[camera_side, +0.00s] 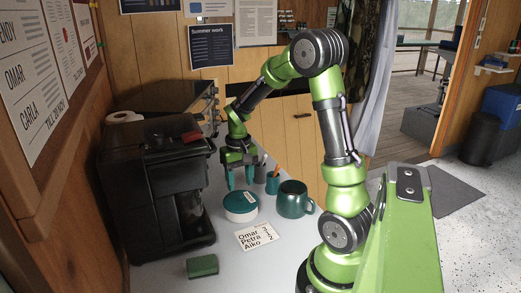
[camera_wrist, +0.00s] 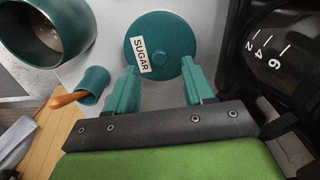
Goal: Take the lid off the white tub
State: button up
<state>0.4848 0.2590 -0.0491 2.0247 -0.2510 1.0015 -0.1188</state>
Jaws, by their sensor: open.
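The white tub (camera_side: 241,216) stands upright on the pale worktop, with its round teal lid (camera_side: 233,202) on top. In the wrist view the lid (camera_wrist: 172,42) shows from above, with a small knob at its middle and a white label reading SUGAR. The tub wall is hidden there. My gripper (camera_side: 240,181) is open and empty, its teal fingers pointing down just above and behind the lid. In the wrist view my gripper (camera_wrist: 159,67) has its fingertips apart near the lid's lower edge, the right one overlapping the rim in the picture. I cannot tell whether they touch.
A teal mug (camera_side: 291,202) stands right of the tub. A small teal cup (camera_side: 272,186) with an orange-handled item is behind it. A black coffee machine (camera_side: 160,180) stands close on the left.

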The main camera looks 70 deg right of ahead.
aim_at(240, 194)
notch_tip(240, 194, down, 4)
jog(key=shift+f, duration=0.1)
grip_shut()
dwell(0.4)
